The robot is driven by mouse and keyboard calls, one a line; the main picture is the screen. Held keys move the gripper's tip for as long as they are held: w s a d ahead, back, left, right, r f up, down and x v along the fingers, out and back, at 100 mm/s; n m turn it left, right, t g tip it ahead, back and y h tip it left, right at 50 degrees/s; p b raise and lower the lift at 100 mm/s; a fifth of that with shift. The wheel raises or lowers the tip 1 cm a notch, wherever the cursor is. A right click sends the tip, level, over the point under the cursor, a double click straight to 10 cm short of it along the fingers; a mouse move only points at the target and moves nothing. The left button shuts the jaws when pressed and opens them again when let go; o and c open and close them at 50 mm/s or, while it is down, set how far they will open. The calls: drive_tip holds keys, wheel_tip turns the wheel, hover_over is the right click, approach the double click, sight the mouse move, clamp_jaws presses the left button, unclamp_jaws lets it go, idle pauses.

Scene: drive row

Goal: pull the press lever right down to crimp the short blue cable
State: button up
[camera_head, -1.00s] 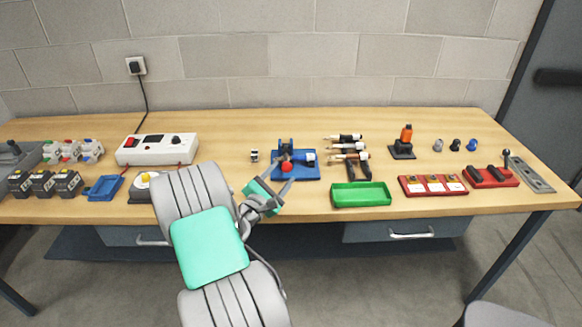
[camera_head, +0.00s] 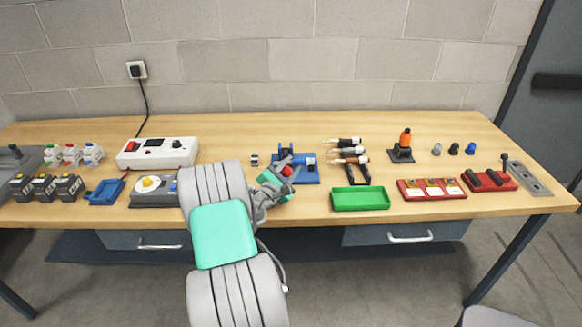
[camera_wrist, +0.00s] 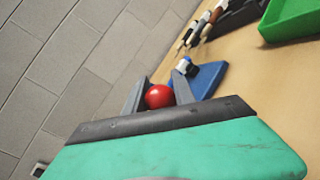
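The blue press (camera_head: 284,150) stands on a blue base plate (camera_head: 308,180) near the middle of the bench. Its lever ends in a red ball knob (camera_head: 287,171), which also shows in the wrist view (camera_wrist: 159,96). A short blue piece with a pale end (camera_head: 310,161), seemingly the cable, lies at the press's right side; its seating is too small to tell. My gripper (camera_head: 291,170) is at the knob, its two fingers apart on either side of the ball. I cannot tell whether they touch it. The lever looks raised; its shaft is mostly hidden.
A green tray (camera_head: 360,199) and a rack of dark-handled tools (camera_head: 350,158) stand right of the press. A white power box (camera_head: 157,153) and a grey unit with a yellow knob (camera_head: 150,186) stand left. Bare bench lies behind the press.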

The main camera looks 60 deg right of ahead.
clamp_jaws()
idle(0.9)
